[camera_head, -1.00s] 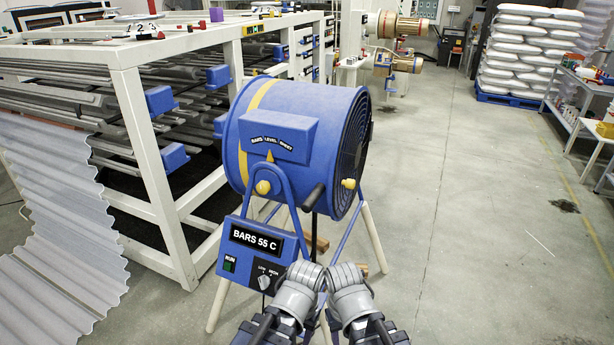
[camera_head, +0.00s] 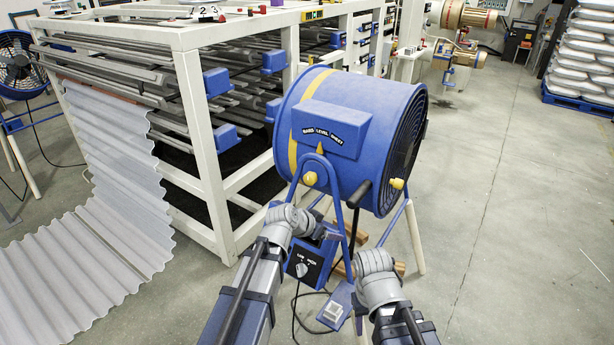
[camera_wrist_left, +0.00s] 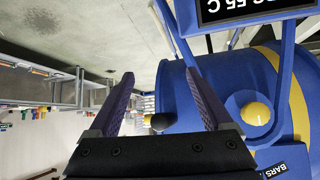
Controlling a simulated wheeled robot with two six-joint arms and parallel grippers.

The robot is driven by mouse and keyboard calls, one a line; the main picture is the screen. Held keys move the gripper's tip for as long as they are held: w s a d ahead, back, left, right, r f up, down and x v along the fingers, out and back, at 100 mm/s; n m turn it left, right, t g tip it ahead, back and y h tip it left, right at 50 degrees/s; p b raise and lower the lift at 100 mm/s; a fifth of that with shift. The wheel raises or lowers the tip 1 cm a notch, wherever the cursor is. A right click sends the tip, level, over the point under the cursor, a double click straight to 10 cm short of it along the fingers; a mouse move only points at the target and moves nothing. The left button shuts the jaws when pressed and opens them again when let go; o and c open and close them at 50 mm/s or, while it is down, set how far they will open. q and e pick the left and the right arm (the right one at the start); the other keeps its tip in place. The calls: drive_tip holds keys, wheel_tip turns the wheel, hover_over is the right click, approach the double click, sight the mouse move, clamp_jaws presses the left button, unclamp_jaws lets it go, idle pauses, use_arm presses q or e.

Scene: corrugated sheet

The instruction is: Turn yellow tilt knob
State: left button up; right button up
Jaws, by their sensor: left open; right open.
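A blue drum fan (camera_head: 355,110) stands on a blue frame with pale legs. A round yellow knob (camera_head: 311,179) sits at the frame's pivot on its near side; it also shows at the right in the left wrist view (camera_wrist_left: 255,113). A yellow pointer (camera_head: 320,148) stands under LEVEL on the BARS-LEVEL-SHEET scale. My left gripper (camera_head: 292,217) is below the knob, apart from it, in front of the control box; its open, empty fingers show in the left wrist view (camera_wrist_left: 160,76). My right gripper (camera_head: 376,262) is lower right, its fingertips not clear.
A second yellow knob (camera_head: 397,184) is on the fan's right side. The control box (camera_head: 304,262) with a LOW/HIGH dial is partly hidden by my left arm. A white rack (camera_head: 205,150) stands behind, corrugated sheet (camera_head: 110,190) at left.

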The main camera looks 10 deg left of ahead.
sight(308, 180)
use_arm(q)
drive_tip(key=w+a+r+t+y, duration=0.1)
drive_tip(key=w+a+r+t, duration=0.4)
drive_tip(key=w+a+r, duration=0.5)
drive_tip(key=shift+n, duration=0.3)
drive_tip(key=shift+w+d+f+b, duration=0.25)
drive_tip(key=shift+w+f+b, duration=0.15)
drive_tip(key=shift+w+f, duration=0.5)
drive_tip(key=shift+w+d+f+b, duration=0.2)
drive_tip(key=shift+w+f+b, duration=0.15)
drive_tip(key=shift+w+f, duration=0.55)
drive_tip(key=shift+w+d+f+b, duration=0.25)
drive_tip(key=shift+w+f+b, duration=0.25)
drive_tip(key=shift+w, duration=0.6)
clamp_jaws()
